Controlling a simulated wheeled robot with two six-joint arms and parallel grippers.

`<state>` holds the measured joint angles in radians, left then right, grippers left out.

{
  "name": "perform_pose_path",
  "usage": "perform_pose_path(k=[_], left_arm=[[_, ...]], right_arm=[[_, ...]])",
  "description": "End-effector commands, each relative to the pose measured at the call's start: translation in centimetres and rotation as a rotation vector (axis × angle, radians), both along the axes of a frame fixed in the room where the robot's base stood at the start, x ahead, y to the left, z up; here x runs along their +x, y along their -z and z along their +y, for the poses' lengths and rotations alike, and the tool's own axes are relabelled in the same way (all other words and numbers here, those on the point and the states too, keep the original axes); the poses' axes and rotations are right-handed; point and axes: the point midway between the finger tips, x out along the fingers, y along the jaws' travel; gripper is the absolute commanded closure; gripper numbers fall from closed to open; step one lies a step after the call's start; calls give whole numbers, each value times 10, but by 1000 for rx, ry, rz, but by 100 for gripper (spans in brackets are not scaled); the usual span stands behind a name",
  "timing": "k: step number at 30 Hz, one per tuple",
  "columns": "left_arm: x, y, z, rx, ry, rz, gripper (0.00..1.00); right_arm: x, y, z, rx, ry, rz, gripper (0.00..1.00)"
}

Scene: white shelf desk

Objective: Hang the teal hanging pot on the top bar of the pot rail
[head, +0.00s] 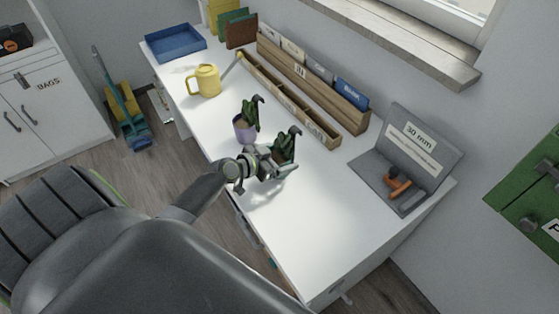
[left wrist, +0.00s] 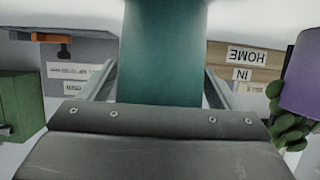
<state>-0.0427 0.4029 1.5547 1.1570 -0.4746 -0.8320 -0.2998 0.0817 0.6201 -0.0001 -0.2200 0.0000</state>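My left gripper (head: 278,168) is over the front part of the white desk. Its fingers lie along both sides of the teal hanging pot (left wrist: 163,55), which fills the middle of the left wrist view, close against the palm. The fingers appear closed on it. In the head view the gripper mostly hides that pot; its green plant and dark hook (head: 295,132) rise above the fingers. I cannot tell whether the pot's base touches the desk. No pot rail can be made out. My right gripper is not in view.
A purple pot (head: 243,133) with a plant and hook stands just behind the gripper. A yellow watering can (head: 205,80), a blue tray (head: 174,43) and a wooden organiser (head: 312,84) are farther back. An open grey case (head: 402,160) lies right. The desk's front right is clear.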

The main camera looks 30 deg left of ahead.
Motion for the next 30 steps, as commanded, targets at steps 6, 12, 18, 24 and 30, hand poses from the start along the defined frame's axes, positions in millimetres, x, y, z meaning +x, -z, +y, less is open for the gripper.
perform_pose_path(k=[6,12,18,24,30], left_arm=[[0,0,0,0,0,0,45],[0,0,0,0,0,0,72],[0,-2,0,0,0,-3,73],[1,-17,0,2,2,-6,73],[1,-52,0,4,3,-8,73]], right_arm=[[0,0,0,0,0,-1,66],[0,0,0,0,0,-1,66],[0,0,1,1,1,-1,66],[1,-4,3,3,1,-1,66],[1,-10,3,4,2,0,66]])
